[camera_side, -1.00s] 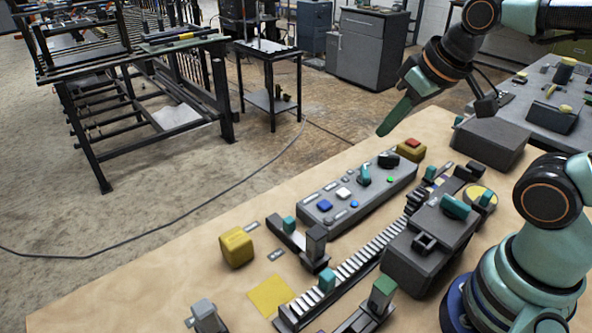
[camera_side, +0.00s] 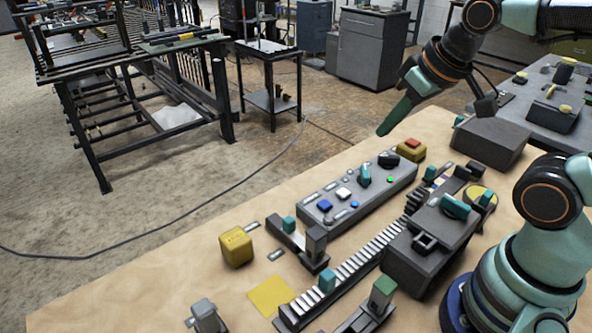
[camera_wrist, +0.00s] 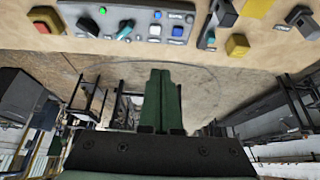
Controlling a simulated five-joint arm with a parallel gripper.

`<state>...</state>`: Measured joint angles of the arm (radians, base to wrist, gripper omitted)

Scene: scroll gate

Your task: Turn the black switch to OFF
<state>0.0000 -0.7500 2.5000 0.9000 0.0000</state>
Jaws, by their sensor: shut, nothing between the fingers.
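The black switch (camera_side: 388,158) is a dark knob at the far end of a grey control panel (camera_side: 325,214), next to a teal switch (camera_side: 365,175). In the wrist view the black switch (camera_wrist: 88,27) shows near the top left, beside the teal switch (camera_wrist: 125,29). Its markings are too small to read. My gripper (camera_side: 381,132) is shut and empty, with green fingers pressed together. It hangs in the air, apart from the panel, and appears behind and above the black switch in the side view. The fingers also show in the wrist view (camera_wrist: 160,74).
A yellow box with a red button (camera_side: 411,149) stands just beyond the black switch. The panel also carries a blue button (camera_side: 324,205) and a white button (camera_side: 343,193). A toothed rail (camera_side: 350,268) and a grey box (camera_side: 415,262) lie to the panel's right.

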